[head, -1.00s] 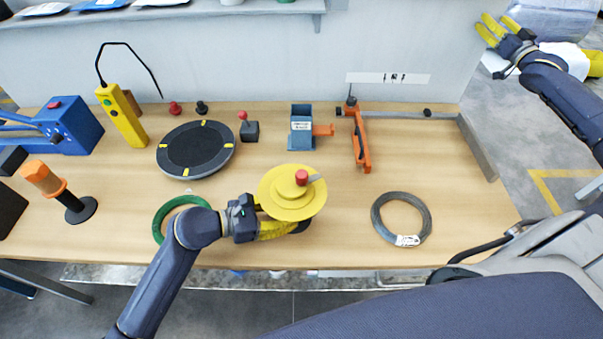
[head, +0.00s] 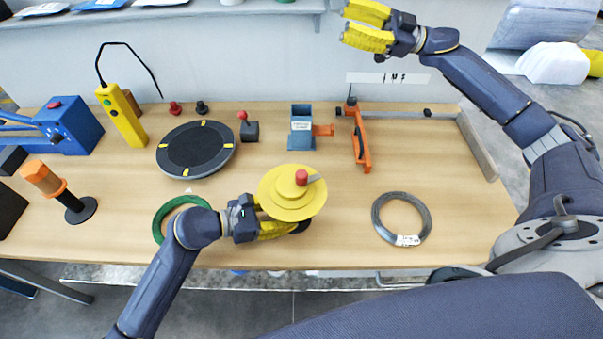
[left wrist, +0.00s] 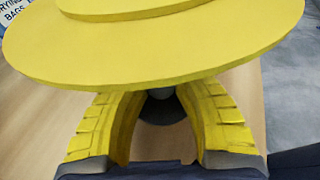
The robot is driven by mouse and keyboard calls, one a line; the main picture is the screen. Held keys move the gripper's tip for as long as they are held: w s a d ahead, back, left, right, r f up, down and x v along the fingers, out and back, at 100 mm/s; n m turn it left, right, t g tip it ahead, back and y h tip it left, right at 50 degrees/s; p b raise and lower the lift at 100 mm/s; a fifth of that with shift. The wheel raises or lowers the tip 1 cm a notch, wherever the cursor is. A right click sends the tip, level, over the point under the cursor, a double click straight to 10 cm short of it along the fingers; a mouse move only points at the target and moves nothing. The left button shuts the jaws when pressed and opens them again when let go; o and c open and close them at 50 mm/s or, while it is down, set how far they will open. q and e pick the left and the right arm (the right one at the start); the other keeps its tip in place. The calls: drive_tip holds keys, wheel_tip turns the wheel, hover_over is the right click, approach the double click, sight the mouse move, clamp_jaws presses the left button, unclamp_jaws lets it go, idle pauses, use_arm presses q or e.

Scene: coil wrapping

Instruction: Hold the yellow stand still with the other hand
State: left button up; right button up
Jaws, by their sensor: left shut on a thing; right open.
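The yellow stand (head: 290,200) is a round stepped disc with a red knob (head: 301,178) on top, near the front middle of the table. My left gripper (head: 278,228) reaches in from the left, low under the disc's edge. In the left wrist view the yellow fingers of my left gripper (left wrist: 163,125) close around the stand's dark post below the yellow disc (left wrist: 160,55). The exact contact is partly hidden by the disc. My right gripper (head: 366,27) is open and empty, raised high above the back of the table.
A grey wire coil (head: 402,218) with a white tag lies right of the stand. A green coil (head: 172,212) lies partly behind my left arm. A black turntable (head: 195,149), a blue block device (head: 301,130) and an orange clamp tool (head: 361,140) stand farther back. The table's middle right is clear.

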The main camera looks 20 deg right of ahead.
drive_tip(key=s+a+n+g, duration=0.4)
drive_tip(key=a+g, duration=0.1)
drive_tip(key=a, duration=0.2)
drive_tip(key=n+g+h, duration=0.5)
drive_tip(key=g+h, duration=0.1)
drive_tip(key=h, duration=1.1)
hover_over(302, 173)
drive_tip(key=w+d, duration=0.3)
wheel_tip(302, 173, down, 10)
drive_tip(key=shift+t, duration=0.3)
drive_tip(key=x, duration=1.1)
drive_tip(key=shift+a+f, duration=0.25)
drive_tip(key=shift+a, duration=0.1)
clamp_jaws()
drive_tip(key=shift+s, duration=0.1)
